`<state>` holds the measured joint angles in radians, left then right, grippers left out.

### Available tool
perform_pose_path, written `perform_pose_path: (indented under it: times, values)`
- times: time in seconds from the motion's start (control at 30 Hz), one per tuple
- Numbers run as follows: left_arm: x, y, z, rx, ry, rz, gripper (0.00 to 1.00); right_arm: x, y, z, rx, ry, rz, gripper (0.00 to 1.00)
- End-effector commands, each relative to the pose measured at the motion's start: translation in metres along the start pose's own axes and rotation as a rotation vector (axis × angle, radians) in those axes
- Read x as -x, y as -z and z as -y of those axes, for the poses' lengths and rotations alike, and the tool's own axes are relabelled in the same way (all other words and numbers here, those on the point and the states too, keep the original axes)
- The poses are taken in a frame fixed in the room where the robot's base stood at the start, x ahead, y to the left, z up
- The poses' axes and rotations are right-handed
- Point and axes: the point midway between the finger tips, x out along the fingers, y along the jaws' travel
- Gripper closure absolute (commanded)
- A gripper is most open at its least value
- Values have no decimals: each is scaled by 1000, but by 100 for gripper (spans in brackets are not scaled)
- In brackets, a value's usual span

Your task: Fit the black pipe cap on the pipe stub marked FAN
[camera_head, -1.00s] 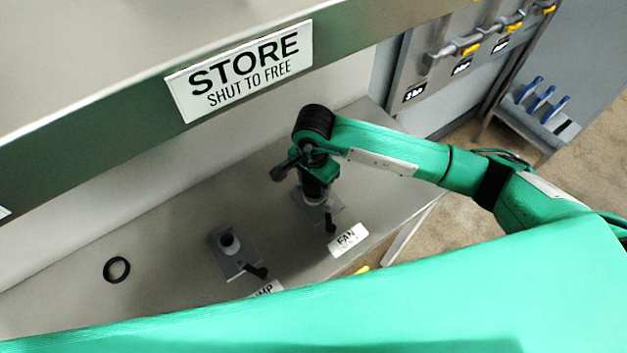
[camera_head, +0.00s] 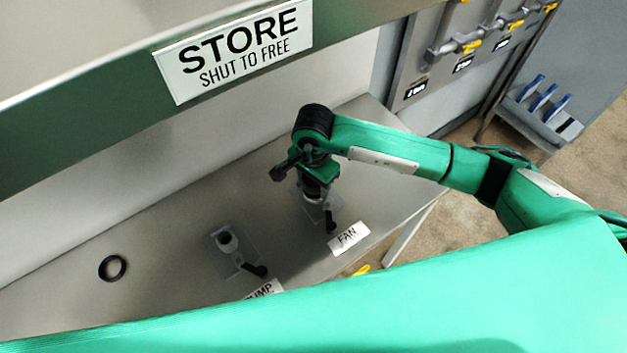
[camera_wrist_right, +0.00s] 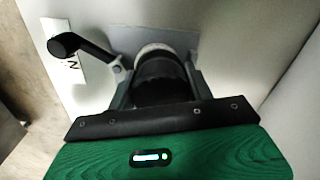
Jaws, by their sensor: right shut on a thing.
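My right gripper (camera_head: 316,192) reaches down over the pipe stub (camera_head: 327,205) at the FAN label (camera_head: 348,237). In the right wrist view the gripper (camera_wrist_right: 160,85) is shut on the black pipe cap (camera_wrist_right: 160,80), with a finger on each side of it. The light-coloured end of the stub (camera_wrist_right: 153,50) shows just beyond the cap, in line with it. The cap is at the stub's end; I cannot tell how far over the stub it sits. In the head view the gripper mostly hides the cap. My left gripper is not in view.
A second stub (camera_head: 228,241) with a black-handled valve stands left of FAN, by a PUMP label (camera_head: 262,290). A black ring (camera_head: 113,268) lies on the bench (camera_head: 170,285) further left. The STORE shelf edge (camera_head: 90,125) overhangs the back.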

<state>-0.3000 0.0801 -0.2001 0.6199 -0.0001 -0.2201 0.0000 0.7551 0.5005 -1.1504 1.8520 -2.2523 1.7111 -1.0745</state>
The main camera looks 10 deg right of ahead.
Motion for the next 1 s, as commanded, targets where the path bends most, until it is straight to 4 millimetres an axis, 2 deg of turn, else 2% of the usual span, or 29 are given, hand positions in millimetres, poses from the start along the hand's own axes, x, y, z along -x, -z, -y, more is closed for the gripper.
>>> perform_pose_path:
  times: [0.67, 0.7, 0.8, 1.0]
  values:
    - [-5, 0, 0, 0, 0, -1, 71, -4, 0, 0, 0, 1, 0, 71]
    - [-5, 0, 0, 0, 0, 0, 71, -4, 0, 0, 0, 1, 0, 42]
    - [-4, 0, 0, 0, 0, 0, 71, -4, 0, 0, 0, 1, 0, 23]
    - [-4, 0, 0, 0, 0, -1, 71, -4, 0, 0, 0, 0, 0, 23]
